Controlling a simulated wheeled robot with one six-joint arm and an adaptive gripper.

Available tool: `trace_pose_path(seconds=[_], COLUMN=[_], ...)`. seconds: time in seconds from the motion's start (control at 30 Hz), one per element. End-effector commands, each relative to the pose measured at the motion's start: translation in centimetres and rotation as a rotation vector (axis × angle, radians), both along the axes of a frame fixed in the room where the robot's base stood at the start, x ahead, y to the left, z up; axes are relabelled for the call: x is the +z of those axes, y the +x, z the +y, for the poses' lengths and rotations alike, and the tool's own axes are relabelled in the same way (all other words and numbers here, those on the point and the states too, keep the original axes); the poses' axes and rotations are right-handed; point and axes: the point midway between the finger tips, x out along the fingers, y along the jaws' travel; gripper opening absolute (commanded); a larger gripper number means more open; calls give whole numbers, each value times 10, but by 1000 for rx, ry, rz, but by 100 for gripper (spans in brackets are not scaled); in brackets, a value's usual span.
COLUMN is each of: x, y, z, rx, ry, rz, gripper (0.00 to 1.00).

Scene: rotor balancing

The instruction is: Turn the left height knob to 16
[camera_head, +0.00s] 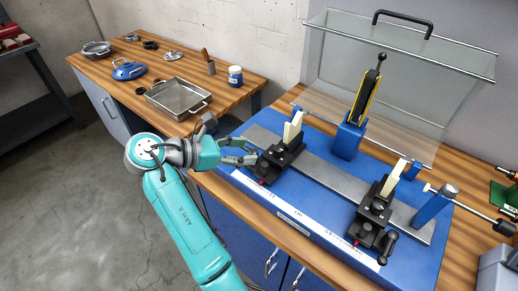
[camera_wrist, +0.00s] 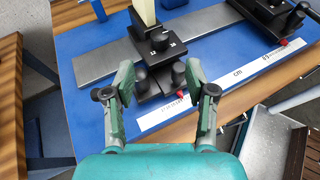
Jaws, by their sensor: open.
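The left support (camera_head: 283,156) is a black block with a pale upright on the grey rail of the blue balancing machine (camera_head: 295,215). In the wrist view, a black knob (camera_wrist: 160,40) with small white marks sits on top of this block. I cannot read the knob's setting or tell which is the height knob. My gripper (camera_head: 251,151) is open and empty beside the left support. In the wrist view its fingers (camera_wrist: 160,78) stand apart on either side of the near knobs.
The right support (camera_head: 373,212) stands farther along the rail with a crank handle. A blue post (camera_head: 347,140) rises behind the rail under a raised clear cover (camera_head: 400,60). A metal tray (camera_head: 178,98), blue jar (camera_head: 235,76) and other items stand on the wooden bench behind.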

Motion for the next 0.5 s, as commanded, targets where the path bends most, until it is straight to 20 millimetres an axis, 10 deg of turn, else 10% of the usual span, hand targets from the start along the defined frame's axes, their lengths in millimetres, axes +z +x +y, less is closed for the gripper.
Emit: trace_pose_path(seconds=[0.5], x=[8], y=[-10], z=[17], rx=[-1], ry=[0], rz=[0], gripper=[56])
